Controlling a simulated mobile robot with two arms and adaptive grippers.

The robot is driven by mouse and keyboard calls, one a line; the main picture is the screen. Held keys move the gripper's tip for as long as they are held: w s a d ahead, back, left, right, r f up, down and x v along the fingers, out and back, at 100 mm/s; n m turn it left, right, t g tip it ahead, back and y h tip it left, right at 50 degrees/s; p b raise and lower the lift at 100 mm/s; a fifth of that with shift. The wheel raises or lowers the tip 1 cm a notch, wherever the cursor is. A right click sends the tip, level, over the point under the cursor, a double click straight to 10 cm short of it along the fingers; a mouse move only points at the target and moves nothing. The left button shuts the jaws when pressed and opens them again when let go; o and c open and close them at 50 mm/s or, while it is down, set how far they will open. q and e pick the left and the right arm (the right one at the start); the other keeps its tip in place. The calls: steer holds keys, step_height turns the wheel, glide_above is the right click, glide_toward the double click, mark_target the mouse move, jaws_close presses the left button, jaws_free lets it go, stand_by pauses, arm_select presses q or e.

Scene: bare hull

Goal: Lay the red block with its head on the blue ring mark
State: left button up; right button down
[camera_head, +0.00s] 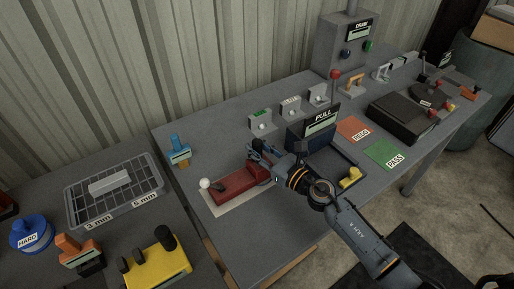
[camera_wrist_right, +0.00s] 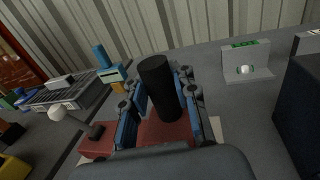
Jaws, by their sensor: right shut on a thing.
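The red block (camera_head: 237,180) lies on a pale mat (camera_head: 215,207) on the grey table. It has a white ball (camera_head: 205,183) at its left end and a small black knob (camera_head: 220,188). In the right wrist view, the red body (camera_wrist_right: 160,136) shows under a thick black handle (camera_wrist_right: 157,85) that appears to rise from it. My right gripper (camera_head: 258,154) is shut on this handle; its blue fingers (camera_wrist_right: 163,100) stand on either side. The handle is mostly hidden in the head view. I see no blue ring mark. My left gripper is not in view.
A blue-topped post (camera_head: 179,150) stands behind left. Small grey brackets (camera_head: 290,107) and a dark PULL box (camera_head: 310,135) stand behind right. An orange mark (camera_head: 354,130) and a green PASS mark (camera_head: 385,154) lie right. A wire tray (camera_head: 113,190) and yellow block (camera_head: 155,265) occupy the left table.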

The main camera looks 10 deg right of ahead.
steer(key=c, duration=1)
jaws_free()
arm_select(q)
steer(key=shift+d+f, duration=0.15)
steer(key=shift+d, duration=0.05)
arm_select(e)
steer(key=shift+o, duration=0.2)
steer(key=shift+f, duration=0.1)
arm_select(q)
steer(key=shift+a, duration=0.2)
arm_select(e)
steer(key=shift+d+f, duration=0.1)
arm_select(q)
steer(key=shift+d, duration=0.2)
arm_select(e)
steer(key=v, duration=1.2)
